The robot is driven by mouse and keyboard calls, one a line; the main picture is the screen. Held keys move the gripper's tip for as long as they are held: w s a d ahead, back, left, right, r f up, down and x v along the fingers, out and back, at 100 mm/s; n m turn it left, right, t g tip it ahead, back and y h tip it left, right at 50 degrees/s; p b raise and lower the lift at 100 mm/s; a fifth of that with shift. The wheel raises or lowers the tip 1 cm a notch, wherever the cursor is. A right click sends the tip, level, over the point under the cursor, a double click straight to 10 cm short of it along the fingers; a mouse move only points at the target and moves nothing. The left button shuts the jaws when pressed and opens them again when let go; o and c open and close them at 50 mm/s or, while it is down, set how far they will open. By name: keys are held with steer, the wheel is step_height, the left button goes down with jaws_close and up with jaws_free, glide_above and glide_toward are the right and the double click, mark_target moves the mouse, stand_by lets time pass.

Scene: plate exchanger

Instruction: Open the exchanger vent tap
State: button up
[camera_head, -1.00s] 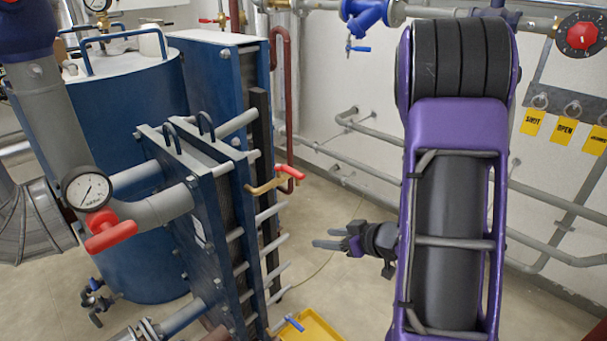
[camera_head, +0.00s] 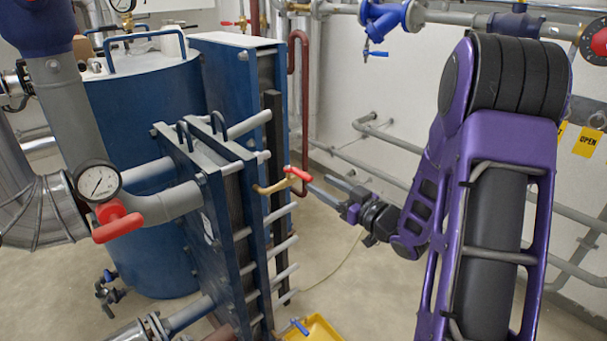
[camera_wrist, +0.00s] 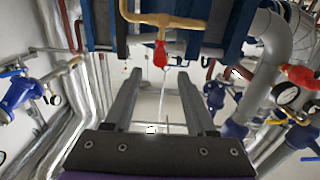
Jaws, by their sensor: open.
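The brass tap (camera_head: 272,187) with a red lever (camera_head: 298,173) sticks out from the right side of the blue plate exchanger (camera_head: 196,170). In the wrist view the brass tap (camera_wrist: 162,20) shows at the top, with its red lever (camera_wrist: 160,55) pointing down in the picture. My gripper (camera_head: 318,181) is just to the right of the red lever in the head view. In the wrist view my gripper (camera_wrist: 159,75) has its fingers wide apart, with the red lever seen between and beyond the tips. The jaws are empty, and I see no contact with the lever.
A pipe with a gauge (camera_head: 98,182) and a red handle (camera_head: 117,222) stands in front of the exchanger. A yellow tray (camera_head: 318,328) lies on the floor below. Tie rods project from the exchanger under the tap. Grey pipes run along the wall behind my arm.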

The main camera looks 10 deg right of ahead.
mark_target(311, 178)
steer(key=x, duration=0.7)
steer(key=shift+w+a, duration=0.15)
steer(key=shift+w, duration=0.15)
jaws_close()
stand_by(1.0)
